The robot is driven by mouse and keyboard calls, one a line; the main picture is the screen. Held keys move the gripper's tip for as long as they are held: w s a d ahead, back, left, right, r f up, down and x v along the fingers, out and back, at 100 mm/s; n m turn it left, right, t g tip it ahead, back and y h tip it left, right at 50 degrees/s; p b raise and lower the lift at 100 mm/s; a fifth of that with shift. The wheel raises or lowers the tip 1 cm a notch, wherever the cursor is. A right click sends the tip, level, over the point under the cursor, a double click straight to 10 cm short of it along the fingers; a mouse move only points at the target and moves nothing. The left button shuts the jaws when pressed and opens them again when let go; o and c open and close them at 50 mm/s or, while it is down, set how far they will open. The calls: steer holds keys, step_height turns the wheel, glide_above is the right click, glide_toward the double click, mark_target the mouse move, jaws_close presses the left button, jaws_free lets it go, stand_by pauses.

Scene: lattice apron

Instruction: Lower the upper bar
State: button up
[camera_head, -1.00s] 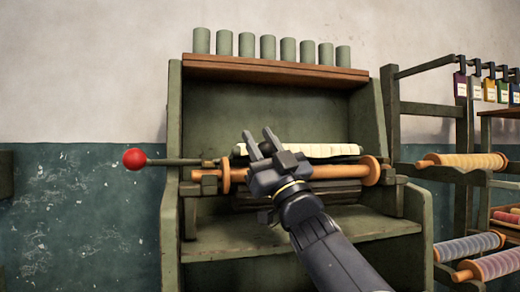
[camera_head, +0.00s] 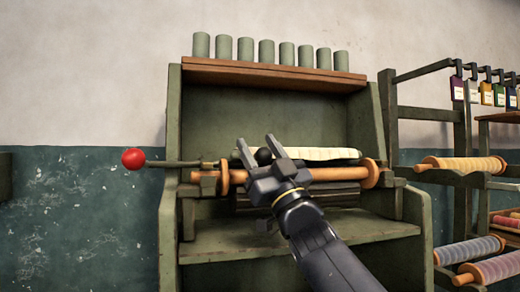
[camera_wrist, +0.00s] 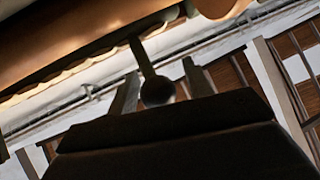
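A pale scalloped bar (camera_head: 325,154) lies across the green frame, just above and behind an orange-brown roller (camera_head: 335,173); I cannot tell for certain which is the upper bar. My gripper (camera_head: 257,142) is in front of their left half with its two fingers apart. A dark ball knob (camera_head: 263,156) shows between the fingers. In the wrist view the knob (camera_wrist: 158,91) sits at the end of a short dark rod, between my two fingertips (camera_wrist: 160,88), with visible gaps on both sides. My gripper hides part of the roller.
A rod with a red ball (camera_head: 133,158) sticks out left of the green frame (camera_head: 172,190). Several green cylinders (camera_head: 246,48) stand on its top shelf. A rack with wound spools (camera_head: 465,165) stands close on the right. The lower shelf (camera_head: 300,236) is mostly bare.

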steer(key=shift+o, duration=0.2)
steer(key=shift+s+d+f, duration=0.15)
steer(key=shift+f, duration=0.1)
steer(key=shift+v, duration=1.15)
steer(key=s+d+p, duration=0.1)
steer(key=s+d, duration=0.6)
steer(key=s, duration=0.2)
steer(key=shift+s+d, duration=0.15)
steer(key=shift+d, duration=0.15)
steer(key=w+a, duration=0.2)
steer(key=w, duration=0.1)
steer(key=w+a, duration=0.3)
steer(key=w+a+r+b, duration=0.1)
steer(key=w+a, duration=0.2)
steer(key=w, duration=0.1)
steer(key=shift+w+a, duration=0.1)
steer(key=shift+a, duration=0.1)
steer(key=shift+w+a+r, duration=0.25)
steer(key=shift+w+r, duration=0.05)
steer(key=shift+r, duration=0.4)
steer(key=shift+s, duration=0.1)
